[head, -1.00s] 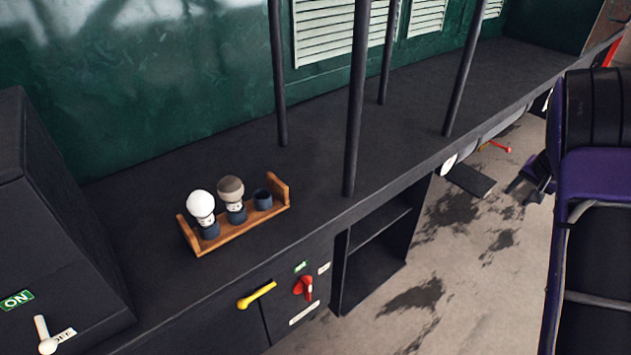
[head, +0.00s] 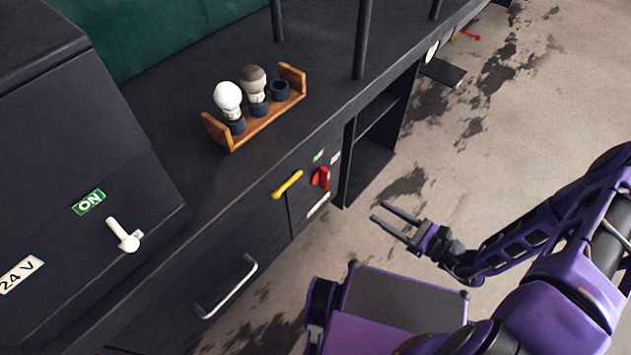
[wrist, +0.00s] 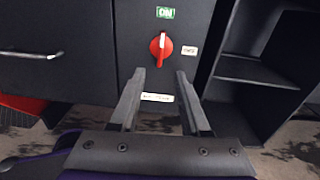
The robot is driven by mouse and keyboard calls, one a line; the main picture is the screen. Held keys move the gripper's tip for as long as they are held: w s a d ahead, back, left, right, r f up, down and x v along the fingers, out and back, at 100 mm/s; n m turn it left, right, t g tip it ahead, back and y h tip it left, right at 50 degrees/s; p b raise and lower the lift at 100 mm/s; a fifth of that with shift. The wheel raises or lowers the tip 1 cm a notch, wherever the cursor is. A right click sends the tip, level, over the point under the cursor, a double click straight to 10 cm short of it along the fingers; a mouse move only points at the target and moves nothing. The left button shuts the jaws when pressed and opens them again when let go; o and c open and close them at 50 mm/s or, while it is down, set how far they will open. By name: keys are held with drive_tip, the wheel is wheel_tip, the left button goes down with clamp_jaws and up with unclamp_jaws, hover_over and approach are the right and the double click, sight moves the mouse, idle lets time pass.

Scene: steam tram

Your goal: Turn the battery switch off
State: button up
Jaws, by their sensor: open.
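A red rotary switch (head: 321,178) is on the dark cabinet front; it also shows in the wrist view (wrist: 161,46). Its handle stands upright, in line with a green ON label (wrist: 165,12) above it. A white label (wrist: 189,50), too small to read surely, is on its right. A pale label (wrist: 157,97) below it is unreadable. My gripper (head: 378,212) is open and empty, out in front of the cabinet. In the wrist view its fingertips (wrist: 160,72) point toward the panel just below the red switch, one on each side of it, apart from it.
A yellow handle (head: 287,184) is left of the red switch. A white lever (head: 122,235) is on the sloped panel at left, near another ON label (head: 88,202). A wooden rack (head: 262,121) stands on the counter. Open shelves (head: 375,145) are right of the switch.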

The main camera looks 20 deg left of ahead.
sight(328, 177)
drive_tip(key=shift+m, duration=0.3)
drive_tip(key=x, duration=1.1)
drive_tip(key=r+b+x, duration=0.1)
drive_tip(key=x, duration=0.5)
drive_tip(key=shift+w+a, duration=0.2)
drive_tip(key=shift+a, duration=0.1)
clamp_jaws()
drive_tip(key=shift+t, duration=0.3)
